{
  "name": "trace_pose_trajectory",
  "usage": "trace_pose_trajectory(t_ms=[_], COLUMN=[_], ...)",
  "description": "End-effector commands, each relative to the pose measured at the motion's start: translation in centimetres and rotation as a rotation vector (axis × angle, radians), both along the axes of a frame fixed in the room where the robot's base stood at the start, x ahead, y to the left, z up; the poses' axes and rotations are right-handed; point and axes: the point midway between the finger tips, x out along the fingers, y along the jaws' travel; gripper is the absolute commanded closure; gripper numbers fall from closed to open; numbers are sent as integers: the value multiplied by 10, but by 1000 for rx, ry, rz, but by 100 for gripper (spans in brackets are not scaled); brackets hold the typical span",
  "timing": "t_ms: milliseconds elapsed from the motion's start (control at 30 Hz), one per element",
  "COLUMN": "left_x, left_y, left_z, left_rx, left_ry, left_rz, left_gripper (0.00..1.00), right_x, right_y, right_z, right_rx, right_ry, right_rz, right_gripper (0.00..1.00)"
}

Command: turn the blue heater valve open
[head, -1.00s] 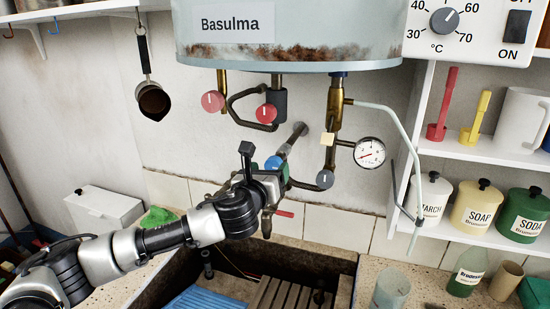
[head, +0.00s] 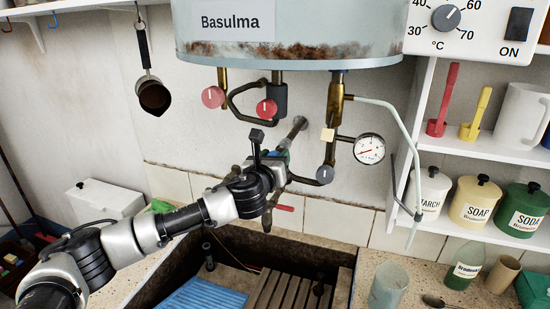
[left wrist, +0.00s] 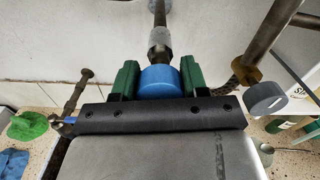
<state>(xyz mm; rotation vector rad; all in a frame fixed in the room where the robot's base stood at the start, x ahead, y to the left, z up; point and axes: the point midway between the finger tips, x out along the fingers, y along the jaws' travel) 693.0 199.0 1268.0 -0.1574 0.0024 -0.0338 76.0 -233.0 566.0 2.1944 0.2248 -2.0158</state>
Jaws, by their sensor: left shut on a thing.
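The blue heater valve is a round blue knob (left wrist: 160,81) on a metal pipe fitting, central in the left wrist view. My left gripper's two green fingers (left wrist: 160,84) stand on either side of it and are shut on it. In the head view my left gripper (head: 281,158) is below the heater, at the lower end of a slanting pipe (head: 299,129). The gripper hides the blue knob there, so any mark on its face cannot be seen. My right gripper is not in view.
Red knobs (head: 266,108) hang under the heater tank (head: 300,45). A grey knob (head: 325,175) and a pressure gauge (head: 369,149) are close on the right. The stone trough (head: 337,250) lies below. Shelves with jars stand at the right.

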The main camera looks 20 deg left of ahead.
Motion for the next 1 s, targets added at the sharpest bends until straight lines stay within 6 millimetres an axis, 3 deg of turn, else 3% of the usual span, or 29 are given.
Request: trace_pose_trajectory(t_ms=[467, 1000], left_x=[0, 0], left_y=[-1, 0], left_z=[-1, -2], left_rx=[-108, -587], left_ry=[5, 22], left_rz=[-1, -1], left_gripper=[80, 80], right_x=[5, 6], right_y=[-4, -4], right_z=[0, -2], right_rx=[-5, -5], right_ry=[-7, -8], right_rz=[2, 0], right_gripper=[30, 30])
